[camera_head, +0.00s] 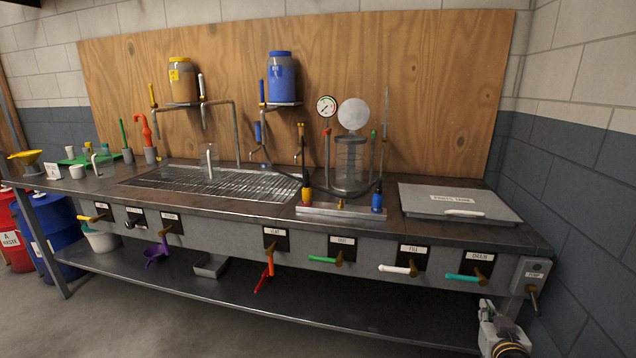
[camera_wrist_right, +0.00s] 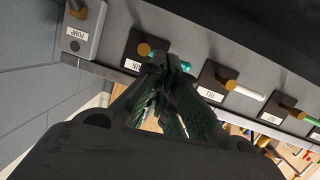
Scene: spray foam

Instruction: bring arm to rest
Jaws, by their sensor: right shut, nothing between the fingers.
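My right gripper (camera_head: 486,306) shows at the lower right of the head view, below the front edge of the bench. Its dark fingers fill the middle of the right wrist view (camera_wrist_right: 166,64) and are shut with nothing between them. In the right wrist view their tips overlap the teal drain handle (camera_wrist_right: 184,66); I cannot tell whether they touch it. In the head view the teal handle (camera_head: 462,277) points left from its black plate, above and left of the gripper. My left gripper is not in view.
The bench front carries a white fill handle (camera_head: 394,269), a green handle (camera_head: 325,260), a red handle (camera_head: 265,281) and a grey pump box (camera_head: 531,275). A lower shelf (camera_head: 330,305) runs beneath. A brick wall (camera_head: 575,190) closes the right side. Floor at lower left is clear.

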